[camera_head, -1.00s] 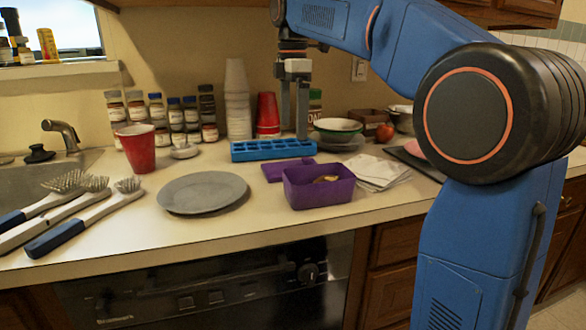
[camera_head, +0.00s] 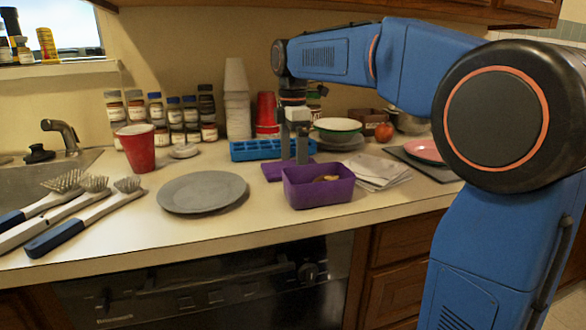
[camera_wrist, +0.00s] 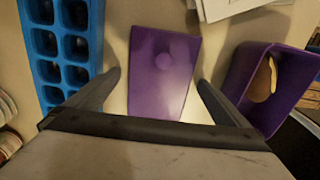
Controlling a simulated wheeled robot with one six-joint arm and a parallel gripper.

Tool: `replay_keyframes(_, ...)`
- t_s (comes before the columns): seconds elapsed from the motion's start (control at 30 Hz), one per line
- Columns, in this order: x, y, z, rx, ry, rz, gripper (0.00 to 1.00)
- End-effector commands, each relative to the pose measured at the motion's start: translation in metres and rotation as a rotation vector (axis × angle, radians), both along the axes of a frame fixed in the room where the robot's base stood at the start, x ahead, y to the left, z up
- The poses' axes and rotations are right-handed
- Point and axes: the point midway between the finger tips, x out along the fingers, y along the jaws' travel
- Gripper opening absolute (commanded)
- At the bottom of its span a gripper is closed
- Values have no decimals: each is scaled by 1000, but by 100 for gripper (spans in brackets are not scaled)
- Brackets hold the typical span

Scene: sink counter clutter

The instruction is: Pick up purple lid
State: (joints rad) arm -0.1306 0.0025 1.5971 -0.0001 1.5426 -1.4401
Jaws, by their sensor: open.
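The purple lid (camera_head: 272,171) lies flat on the counter, between the blue ice tray and the purple box. In the wrist view the lid (camera_wrist: 162,84) is a tapered flat piece with a small round knob. My gripper (camera_head: 292,161) is pointed down over the lid, close above it. In the wrist view my gripper (camera_wrist: 158,80) is open, with one finger on each side of the lid. The lid is between the fingers and not gripped. Whether the fingertips touch the counter is unclear.
The purple box (camera_head: 318,194) with something tan inside stands close on the right. The blue ice tray (camera_head: 250,151) is close behind. White papers (camera_head: 378,172) lie to the right of the box. A grey plate (camera_head: 202,193) is at left, with bare counter around it.

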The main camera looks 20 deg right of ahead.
Motion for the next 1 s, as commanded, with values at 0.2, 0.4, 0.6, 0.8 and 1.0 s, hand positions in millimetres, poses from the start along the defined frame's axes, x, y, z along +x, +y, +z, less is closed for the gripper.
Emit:
replay_keyframes(0.2,0,0,0,0,-1,0,100)
replay_keyframes(0.4,0,0,0,0,-1,0,56)
replay_keyframes(0.6,0,0,0,0,-1,0,56)
replay_keyframes(0.8,1,0,10,0,-3,0,56)
replay_keyframes(1.0,1,0,44,1,-4,0,56)
